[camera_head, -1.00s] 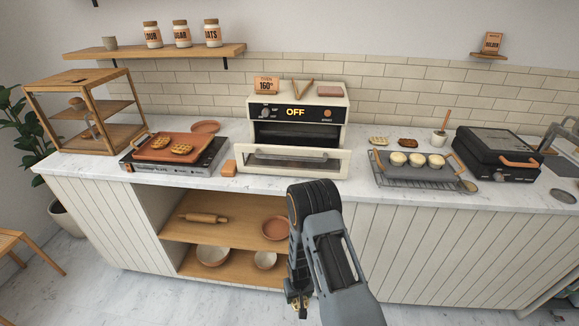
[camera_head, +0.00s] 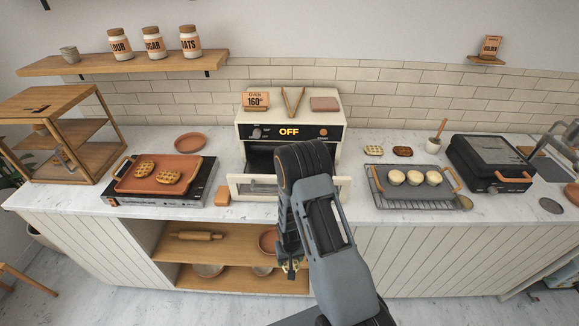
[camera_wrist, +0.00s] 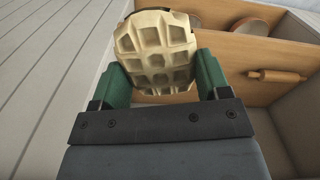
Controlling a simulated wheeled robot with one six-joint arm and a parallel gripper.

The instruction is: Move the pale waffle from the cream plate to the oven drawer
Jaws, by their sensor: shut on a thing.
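My gripper (camera_wrist: 158,85) is shut on a pale waffle (camera_wrist: 155,52) with a deep grid, held between its green fingers in the wrist view. In the head view my gripper (camera_head: 290,266) hangs low in front of the counter, below the oven; the waffle there is too small to make out clearly. The oven (camera_head: 322,133) reads OFF. Its cream-framed drawer (camera_head: 238,188) is pulled out at the front, and my arm covers its middle. I cannot make out a cream plate.
A griddle (camera_head: 200,190) with two waffles stands left. Another pale waffle (camera_head: 373,150) and a brown one (camera_head: 403,151) lie right of the oven, behind a rack tray (camera_head: 395,201). Open shelves (camera_head: 220,247) lie beneath the counter, close to my gripper.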

